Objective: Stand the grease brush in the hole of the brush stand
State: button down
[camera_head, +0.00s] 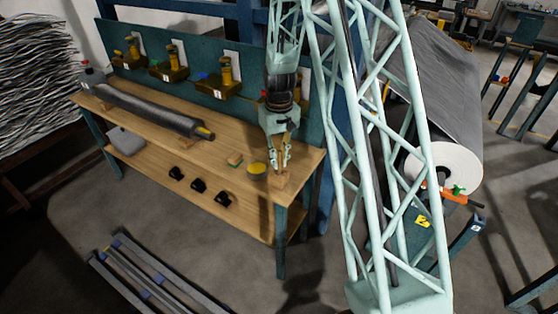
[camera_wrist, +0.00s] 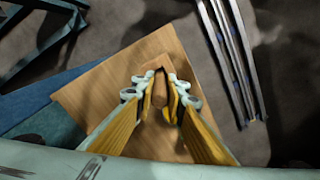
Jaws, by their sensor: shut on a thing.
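My gripper (camera_head: 278,165) points down over the right end of the wooden bench. In the wrist view its fingers (camera_wrist: 160,88) are closed on a brown rounded piece, which looks like the handle of the grease brush (camera_wrist: 160,92). The bristles are hidden. A small light-wood block, apparently the brush stand (camera_head: 279,181), sits on the bench directly below the fingertips. It also shows just beyond the fingertips in the wrist view (camera_wrist: 156,63). Its hole is hidden, and I cannot tell whether the brush is in it.
A long grey roller (camera_head: 150,108) lies along the bench. Brass-coloured fittings (camera_head: 172,66) line the back panel. The bench's right edge is close to the stand.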

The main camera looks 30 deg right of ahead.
jog(key=shift+f, duration=0.15)
jog(key=c, duration=2.6)
grip_release()
jog(key=shift+o, duration=0.2)
jog(key=shift+r, duration=0.25)
jog(key=shift+r, duration=5.75)
